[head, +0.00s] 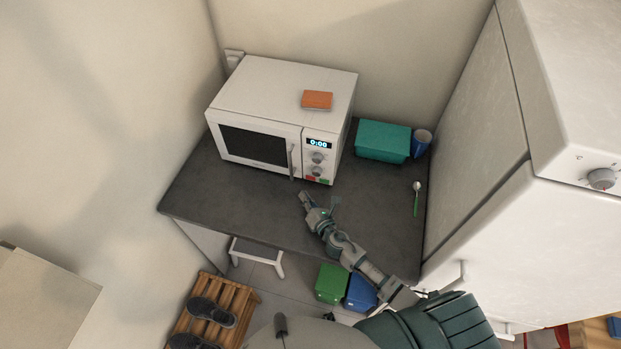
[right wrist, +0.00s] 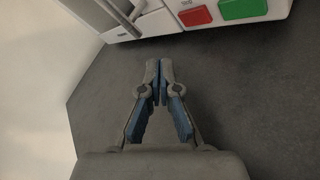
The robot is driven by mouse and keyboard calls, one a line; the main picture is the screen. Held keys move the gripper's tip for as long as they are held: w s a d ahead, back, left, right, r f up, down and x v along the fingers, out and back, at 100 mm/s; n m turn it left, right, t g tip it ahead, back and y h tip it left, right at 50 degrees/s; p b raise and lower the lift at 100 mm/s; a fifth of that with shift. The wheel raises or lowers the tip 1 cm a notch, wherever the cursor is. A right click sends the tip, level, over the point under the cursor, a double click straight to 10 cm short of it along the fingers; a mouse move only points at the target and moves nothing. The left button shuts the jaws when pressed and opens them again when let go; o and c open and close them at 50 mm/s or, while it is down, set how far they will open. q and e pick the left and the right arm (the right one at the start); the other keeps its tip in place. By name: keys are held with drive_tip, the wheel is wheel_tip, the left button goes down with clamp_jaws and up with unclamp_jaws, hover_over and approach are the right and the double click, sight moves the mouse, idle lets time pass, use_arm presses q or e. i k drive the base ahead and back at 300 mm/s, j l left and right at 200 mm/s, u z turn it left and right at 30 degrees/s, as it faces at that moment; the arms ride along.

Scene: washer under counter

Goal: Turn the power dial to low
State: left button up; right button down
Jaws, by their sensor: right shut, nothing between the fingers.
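A white microwave (head: 285,95) stands on the dark counter. Its right-hand panel has a lit display reading 0:00 (head: 318,143) and two round dials, the upper dial (head: 317,157) and the lower dial (head: 316,170). I cannot read the dial markings. A red button (right wrist: 195,16) and a green button (right wrist: 243,8) sit at the panel's bottom. My right gripper (head: 303,194) is just in front of the microwave, below the panel, apart from it. In the right wrist view its fingertips (right wrist: 158,66) are together with nothing between them. My left gripper is out of view.
An orange block (head: 317,100) lies on the microwave. A teal box (head: 382,142), a blue cup (head: 422,140) and a green-handled spoon (head: 416,198) are on the counter's right. A tall white fridge (head: 520,240) bounds the right. The counter's left front (head: 215,195) is clear.

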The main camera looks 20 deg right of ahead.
sight(317, 158)
drive_tip(key=k+l, duration=0.15)
drive_tip(key=k, duration=0.35)
drive_tip(key=k+l, duration=0.15)
drive_tip(key=k, duration=0.35)
